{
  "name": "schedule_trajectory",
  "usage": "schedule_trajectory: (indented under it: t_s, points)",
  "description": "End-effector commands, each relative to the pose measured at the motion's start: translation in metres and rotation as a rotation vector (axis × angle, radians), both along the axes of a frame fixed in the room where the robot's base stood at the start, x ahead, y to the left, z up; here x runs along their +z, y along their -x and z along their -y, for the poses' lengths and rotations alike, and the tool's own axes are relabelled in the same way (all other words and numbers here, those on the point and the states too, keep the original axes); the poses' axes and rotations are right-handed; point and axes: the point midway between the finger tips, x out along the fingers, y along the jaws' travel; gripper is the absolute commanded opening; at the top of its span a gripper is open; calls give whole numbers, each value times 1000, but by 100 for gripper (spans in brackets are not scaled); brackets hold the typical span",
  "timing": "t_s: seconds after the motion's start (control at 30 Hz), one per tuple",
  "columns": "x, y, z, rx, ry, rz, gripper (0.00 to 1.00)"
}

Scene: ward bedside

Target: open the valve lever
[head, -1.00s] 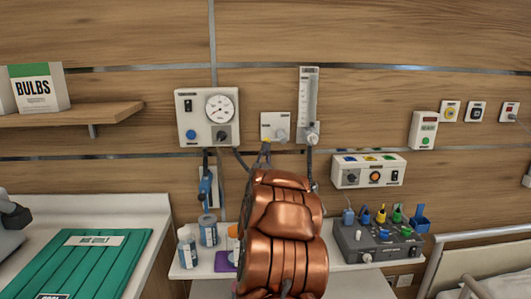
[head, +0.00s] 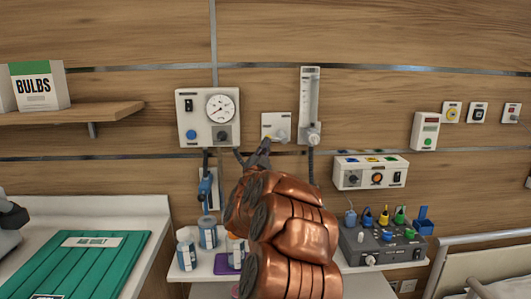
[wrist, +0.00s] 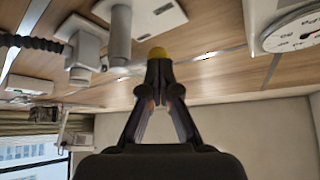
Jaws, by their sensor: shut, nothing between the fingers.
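The valve (head: 276,123) is a pale wall plate with a grey round hub, between the gauge box and the flow tube. Its lever has a yellow tip, which shows in the wrist view (wrist: 158,52) just beyond my fingertips. My gripper (head: 265,145) is shut and empty, its tips at or very near the yellow end; I cannot tell whether they touch. It also shows in the wrist view (wrist: 158,66), fingers together. My copper arm hides the area below the valve in the head view.
The gauge box (head: 208,119) is close on the left and the flow tube (head: 310,98) close on the right. Below stand bottles (head: 207,232) and a grey device with coloured plugs (head: 382,245). A shelf (head: 75,116) is at far left.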

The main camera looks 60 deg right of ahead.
Motion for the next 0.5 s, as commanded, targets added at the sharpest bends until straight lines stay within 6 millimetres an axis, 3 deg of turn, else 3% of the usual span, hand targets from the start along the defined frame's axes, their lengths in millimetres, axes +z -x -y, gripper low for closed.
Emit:
schedule_trajectory:
  t_s: [0.5]
  points:
    - [32, 2, 2, 4, -292, 369, 0]
